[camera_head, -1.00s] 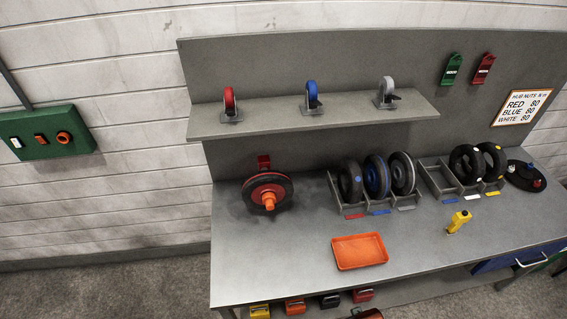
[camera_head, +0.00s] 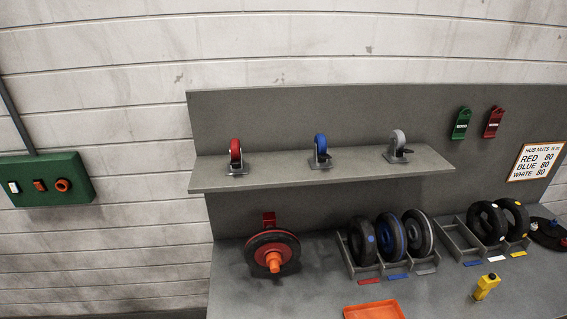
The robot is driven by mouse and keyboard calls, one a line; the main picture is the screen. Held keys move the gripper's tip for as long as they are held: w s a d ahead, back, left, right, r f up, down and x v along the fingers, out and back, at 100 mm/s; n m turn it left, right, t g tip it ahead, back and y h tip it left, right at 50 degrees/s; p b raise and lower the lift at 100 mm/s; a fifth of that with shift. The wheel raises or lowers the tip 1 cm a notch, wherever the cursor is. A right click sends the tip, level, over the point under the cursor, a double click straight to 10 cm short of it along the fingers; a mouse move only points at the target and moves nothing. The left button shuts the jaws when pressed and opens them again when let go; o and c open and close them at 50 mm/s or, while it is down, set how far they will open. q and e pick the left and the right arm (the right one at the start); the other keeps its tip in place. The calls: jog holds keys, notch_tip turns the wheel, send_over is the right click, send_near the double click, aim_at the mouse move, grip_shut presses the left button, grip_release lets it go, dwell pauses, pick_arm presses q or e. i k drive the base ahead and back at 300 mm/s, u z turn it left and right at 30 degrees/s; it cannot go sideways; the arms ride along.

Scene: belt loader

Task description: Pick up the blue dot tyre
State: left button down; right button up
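The blue dot tyre (camera_head: 357,245) is a black tyre with a blue dot on its face. It stands upright in the leftmost slot, the one with the red label, of the left grey rack (camera_head: 398,268) on the bench. A blue-rimmed wheel (camera_head: 390,240) stands close beside it on the right, and a grey-rimmed wheel (camera_head: 418,234) stands beyond that. Neither of my grippers is in view.
The right rack (camera_head: 457,240) holds a white-dot tyre (camera_head: 481,222) and a yellow-dot tyre (camera_head: 511,218); its blue-labelled slot is empty. A red-rimmed wheel (camera_head: 288,243) is mounted left. A shelf (camera_head: 270,172) with casters overhangs behind. An orange tray (camera_head: 374,312) and yellow tool (camera_head: 486,286) lie in front.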

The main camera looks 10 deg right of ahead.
aim_at(364, 252)
jog(key=z, duration=1.05)
